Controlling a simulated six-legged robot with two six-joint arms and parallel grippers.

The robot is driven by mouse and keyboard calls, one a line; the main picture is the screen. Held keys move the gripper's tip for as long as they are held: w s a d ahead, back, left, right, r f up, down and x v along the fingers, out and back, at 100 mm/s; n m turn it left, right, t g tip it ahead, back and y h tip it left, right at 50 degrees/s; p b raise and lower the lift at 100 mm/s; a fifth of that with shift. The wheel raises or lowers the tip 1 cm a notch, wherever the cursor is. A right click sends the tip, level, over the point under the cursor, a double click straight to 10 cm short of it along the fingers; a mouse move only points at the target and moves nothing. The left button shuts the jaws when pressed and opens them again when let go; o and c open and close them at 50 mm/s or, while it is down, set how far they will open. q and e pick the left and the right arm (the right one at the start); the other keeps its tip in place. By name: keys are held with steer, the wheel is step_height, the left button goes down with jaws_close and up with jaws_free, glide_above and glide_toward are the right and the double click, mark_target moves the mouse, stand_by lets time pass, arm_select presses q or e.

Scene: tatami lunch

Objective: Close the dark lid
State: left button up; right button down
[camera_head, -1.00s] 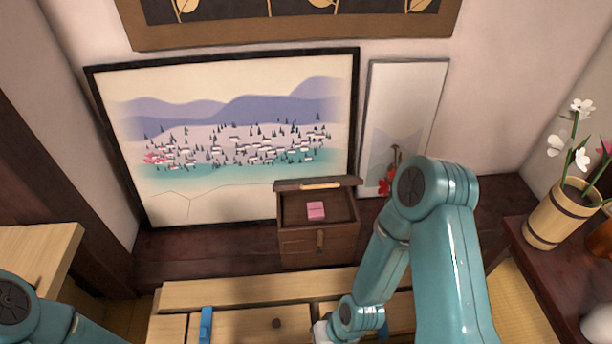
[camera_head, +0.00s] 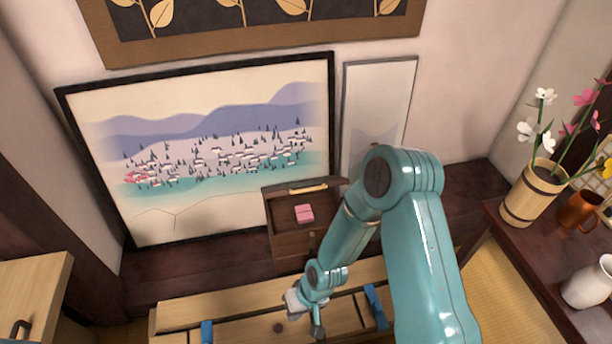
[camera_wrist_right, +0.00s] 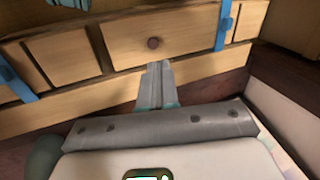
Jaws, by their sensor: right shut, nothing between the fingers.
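The dark wooden box (camera_head: 288,243) stands on the dark ledge against the back wall. Its dark lid (camera_head: 284,190) is up at the back, seen nearly edge-on, with a pale strip on it. The box is open and a pink block (camera_head: 304,213) lies inside. My right gripper (camera_wrist_right: 157,70) is shut and empty, pointing at a pale drawer front in the right wrist view. In the head view my right forearm hangs down in front of the box's right side, with the gripper low in front of it, apart from the lid. My left gripper is out of view.
A pale wooden chest (camera_head: 250,326) with blue straps (camera_head: 375,305) stands in front of the ledge. A framed landscape (camera_head: 215,150) leans behind the box. At right, a dark table (camera_head: 535,265) holds a flower vase (camera_head: 533,193), a brown mug (camera_head: 580,211) and a white jug (camera_head: 590,283).

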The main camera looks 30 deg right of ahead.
steer(key=w+d+r+t+h+p, duration=0.15)
steer(key=w+d+r, duration=0.25)
steer(key=w+r, duration=0.45)
steer(key=w+d+r+p, duration=0.35)
steer(key=w+r, duration=0.35)
steer(key=w, duration=0.3)
steer(key=w+d+r+m+h+p, duration=0.1)
steer(key=w+d+r, duration=0.2)
steer(key=d+r, duration=0.3)
steer(key=w+d+r+h+p, duration=0.1)
steer(key=w+d+r+h, duration=0.2)
steer(key=r, duration=0.5)
steer(key=y+b, duration=0.1)
steer(key=b, duration=0.2)
glide_toward(303, 186)
steer(key=shift+w+d, duration=0.25)
steer(key=shift+d, duration=0.25)
steer(key=f, duration=0.1)
steer(key=s+f, duration=0.2)
steer(key=shift+a+f+b, duration=0.2)
steer(key=shift+a+b, duration=0.1)
steer(key=shift+b, duration=0.1)
